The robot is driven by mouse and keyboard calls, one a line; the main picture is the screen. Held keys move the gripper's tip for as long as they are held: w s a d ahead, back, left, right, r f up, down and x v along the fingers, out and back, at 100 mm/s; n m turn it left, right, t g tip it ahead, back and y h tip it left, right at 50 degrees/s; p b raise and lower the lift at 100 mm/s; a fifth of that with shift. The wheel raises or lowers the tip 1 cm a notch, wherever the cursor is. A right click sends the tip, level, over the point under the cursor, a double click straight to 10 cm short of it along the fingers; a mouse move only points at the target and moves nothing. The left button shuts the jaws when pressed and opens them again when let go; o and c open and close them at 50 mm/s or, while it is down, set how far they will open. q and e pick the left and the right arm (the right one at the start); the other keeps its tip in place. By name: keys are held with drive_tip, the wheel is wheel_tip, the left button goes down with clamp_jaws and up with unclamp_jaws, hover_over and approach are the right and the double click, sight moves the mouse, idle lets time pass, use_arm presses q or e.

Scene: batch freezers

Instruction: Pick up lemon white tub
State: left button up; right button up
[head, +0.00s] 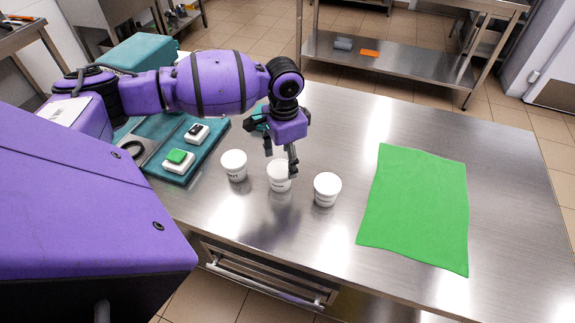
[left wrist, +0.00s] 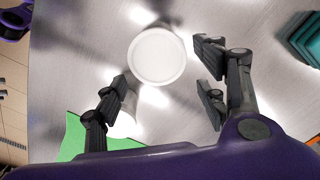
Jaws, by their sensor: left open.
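Three white tubs stand in a row on the steel table: a left tub (head: 234,166), a middle tub (head: 277,184) and a right tub (head: 327,190). Dark print shows on their sides, too small to read, so I cannot tell which is lemon. My left gripper (head: 281,158) is open above and behind the middle tub, one finger overlapping it in the head view. In the left wrist view, a round white tub lid (left wrist: 157,55) lies ahead between the open fingers (left wrist: 162,75). Another white tub (left wrist: 125,122) is partly hidden behind a finger. My right gripper is out of view.
A green cloth (head: 418,208) lies flat to the right. A teal tray (head: 205,160) with small white-and-green and white-and-black items is left of the tubs. A teal box (head: 145,50) stands behind it.

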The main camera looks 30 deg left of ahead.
sight(281, 170)
use_arm(q)
drive_tip(key=f, duration=0.1)
drive_tip(key=s+f, duration=0.1)
drive_tip(key=shift+s+a+f, duration=0.15)
drive_tip(key=shift+s+f, duration=0.15)
drive_tip(key=shift+f, duration=0.1)
wheel_tip(281, 170, down, 4)
drive_tip(key=shift+w+r, duration=0.1)
drive_tip(key=shift+r, duration=0.1)
drive_tip(key=shift+f, duration=0.1)
drive_tip(key=c, duration=1.6)
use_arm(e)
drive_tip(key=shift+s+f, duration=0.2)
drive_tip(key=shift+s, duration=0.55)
